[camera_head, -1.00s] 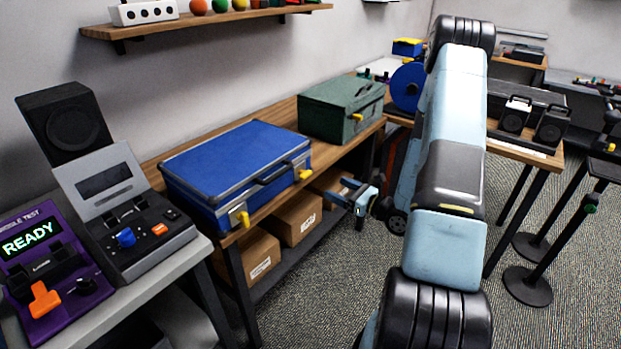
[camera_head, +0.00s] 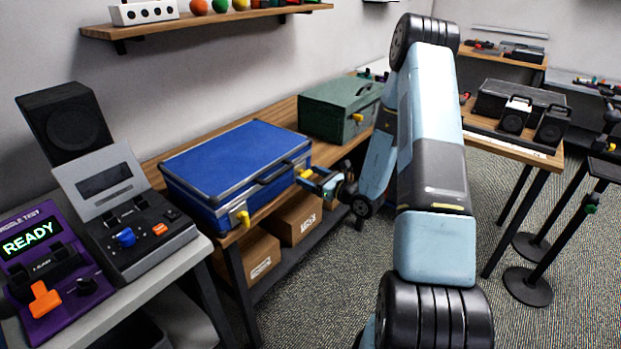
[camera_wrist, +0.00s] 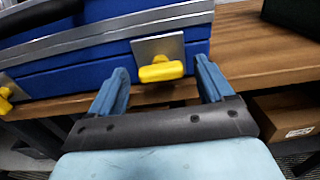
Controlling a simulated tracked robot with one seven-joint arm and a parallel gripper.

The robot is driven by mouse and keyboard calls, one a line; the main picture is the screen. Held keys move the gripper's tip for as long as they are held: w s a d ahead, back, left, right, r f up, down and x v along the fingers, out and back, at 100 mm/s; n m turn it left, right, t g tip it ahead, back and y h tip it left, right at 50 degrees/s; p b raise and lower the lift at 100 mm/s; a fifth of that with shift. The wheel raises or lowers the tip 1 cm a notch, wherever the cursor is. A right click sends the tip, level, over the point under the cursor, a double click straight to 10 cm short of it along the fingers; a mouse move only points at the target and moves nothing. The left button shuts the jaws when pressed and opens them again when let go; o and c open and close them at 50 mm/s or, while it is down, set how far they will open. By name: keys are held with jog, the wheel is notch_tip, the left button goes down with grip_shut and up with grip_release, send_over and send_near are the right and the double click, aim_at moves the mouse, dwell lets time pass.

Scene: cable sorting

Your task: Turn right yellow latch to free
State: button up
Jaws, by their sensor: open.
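The blue case (camera_head: 235,162) lies closed on the wooden bench, with yellow latches on its front face. The right yellow latch (camera_wrist: 161,69) sits on a metal plate in the wrist view, lying about level. It lies between and just beyond the two blue fingers of my gripper (camera_wrist: 160,90), which is open and empty. In the head view my gripper (camera_head: 318,182) is at the case's front right corner and partly covers this latch. The left yellow latch (camera_head: 242,217) hangs on the case's left front; it also shows at the left edge of the wrist view (camera_wrist: 6,98).
A green case (camera_head: 338,108) stands behind the blue case on the bench. Cardboard boxes (camera_head: 299,217) sit on the shelf below. A grey test device (camera_head: 140,230) and a purple one (camera_head: 50,270) are at left. The floor in front of the bench is clear.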

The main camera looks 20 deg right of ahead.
jog(key=c, duration=1)
jog(key=shift+a, duration=0.2)
jog(key=shift+c, duration=0.2)
jog(key=shift+d, duration=0.1)
